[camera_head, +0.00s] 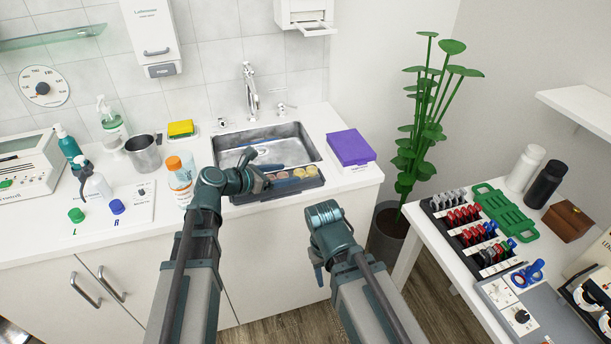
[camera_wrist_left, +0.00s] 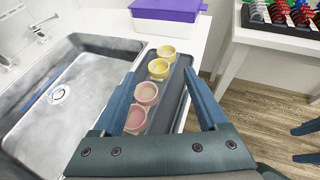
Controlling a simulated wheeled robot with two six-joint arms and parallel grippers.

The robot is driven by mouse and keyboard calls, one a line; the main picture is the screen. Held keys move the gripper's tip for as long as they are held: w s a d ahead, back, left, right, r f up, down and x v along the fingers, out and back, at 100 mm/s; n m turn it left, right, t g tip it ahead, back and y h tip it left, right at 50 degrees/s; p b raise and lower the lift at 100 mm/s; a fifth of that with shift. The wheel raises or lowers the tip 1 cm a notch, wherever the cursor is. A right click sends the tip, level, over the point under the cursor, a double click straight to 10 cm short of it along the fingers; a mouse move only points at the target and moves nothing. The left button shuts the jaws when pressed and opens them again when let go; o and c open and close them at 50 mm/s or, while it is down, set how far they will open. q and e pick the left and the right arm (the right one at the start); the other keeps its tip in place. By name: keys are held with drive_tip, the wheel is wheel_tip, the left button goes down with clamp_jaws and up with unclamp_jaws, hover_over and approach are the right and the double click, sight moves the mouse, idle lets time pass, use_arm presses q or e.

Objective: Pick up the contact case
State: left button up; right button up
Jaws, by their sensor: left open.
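A green round cap (camera_head: 76,215) and a blue round cap (camera_head: 117,206) lie on a white sheet marked L and R at the left of the counter; they may be the contact case, but I cannot tell for sure. My left gripper (camera_head: 262,180) is far to their right, above a dark tray (camera_head: 318,185) at the sink's front edge. In the left wrist view it is open (camera_wrist_left: 160,75), its fingers on either side of pink and yellow cups in the tray (camera_wrist_left: 177,80). My right gripper (camera_head: 318,273) hangs in front of the counter; its fingers show apart at the left wrist view's right edge.
A purple-topped box (camera_head: 350,148) is right of the sink. A plant (camera_head: 425,130) and a crowded white table are further right.

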sight(303, 171)
use_arm(q)
drive_tip(key=b+x, duration=0.1)
drive_tip(key=x, duration=0.1)
drive_tip(key=b+x, duration=0.1)
drive_tip(key=x, duration=0.1)
drive_tip(key=shift+w+f, duration=0.15)
drive_tip(key=shift+f, duration=0.25)
drive_tip(key=shift+w+d+f, duration=0.1)
drive_tip(key=shift+w+d, duration=0.1)
drive_tip(key=shift+d, duration=0.1)
drive_tip(key=shift+c, duration=0.7)
clamp_jaws()
